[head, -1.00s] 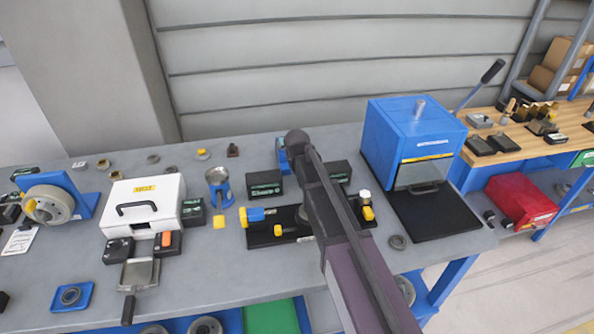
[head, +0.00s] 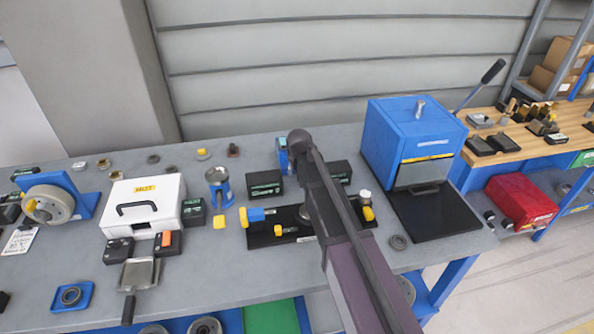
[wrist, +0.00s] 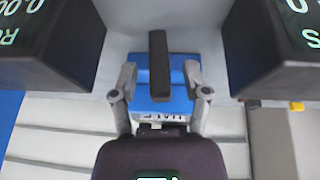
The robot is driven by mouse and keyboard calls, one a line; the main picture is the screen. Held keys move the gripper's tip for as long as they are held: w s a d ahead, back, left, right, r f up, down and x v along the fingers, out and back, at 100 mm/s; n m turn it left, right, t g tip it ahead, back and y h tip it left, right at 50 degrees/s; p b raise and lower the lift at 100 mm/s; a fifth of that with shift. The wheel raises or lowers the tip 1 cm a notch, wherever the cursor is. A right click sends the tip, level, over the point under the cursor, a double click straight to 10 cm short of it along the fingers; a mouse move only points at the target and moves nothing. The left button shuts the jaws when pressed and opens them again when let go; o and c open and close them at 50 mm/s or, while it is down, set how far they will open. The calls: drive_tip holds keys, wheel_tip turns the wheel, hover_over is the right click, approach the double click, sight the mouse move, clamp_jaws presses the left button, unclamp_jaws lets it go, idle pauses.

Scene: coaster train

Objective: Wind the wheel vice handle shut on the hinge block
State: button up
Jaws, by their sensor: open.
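A black-based fixture (head: 262,239) with a blue barrel (head: 262,213) and yellow knobs lies on the bench, partly behind my arm. It looks like the wheel vice, but I cannot tell for sure, and I cannot make out a hinge block. A blue lettered block (head: 282,158) stands behind it, partly hidden by my arm. In the wrist view, my gripper (wrist: 160,82) is open, with its fingers apart. A dark upright bar (wrist: 158,60) shows between the fingers, with the blue block (wrist: 178,92) behind it. Contact cannot be told. My gripper is hidden in the head view.
Dark boxes (head: 264,185) flank the blue block and show large on both sides in the wrist view (wrist: 50,45). A blue cabinet (head: 410,135) with a black mat stands to the right. A white case (head: 145,203) and a blue-mounted wheel (head: 48,203) lie left.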

drive_tip(key=shift+d+y, duration=0.1)
drive_tip(key=shift+y, duration=0.2)
drive_tip(key=shift+y, duration=0.3)
drive_tip(key=p+v, duration=1.3)
drive_tip(key=v, duration=0.1)
drive_tip(key=s+d+f+m+g+b, duration=0.1)
drive_tip(key=s+d+g, duration=0.1)
drive_tip(key=s+d, duration=0.7)
drive_tip(key=s+d+f+m+g+h+b, duration=0.1)
drive_tip(key=s+d+f+m+g, duration=0.1)
drive_tip(key=s+d, duration=0.6)
drive_tip(key=shift+s+d+f+h, duration=0.25)
drive_tip(key=shift+s+d+h, duration=0.1)
drive_tip(key=shift+d, duration=0.65)
drive_tip(key=s+d, duration=0.1)
drive_tip(key=s, duration=0.1)
drive_tip(key=shift+s+d+f+g, duration=0.15)
drive_tip(key=shift+s+d+g, duration=0.15)
drive_tip(key=shift+s+d, duration=0.1)
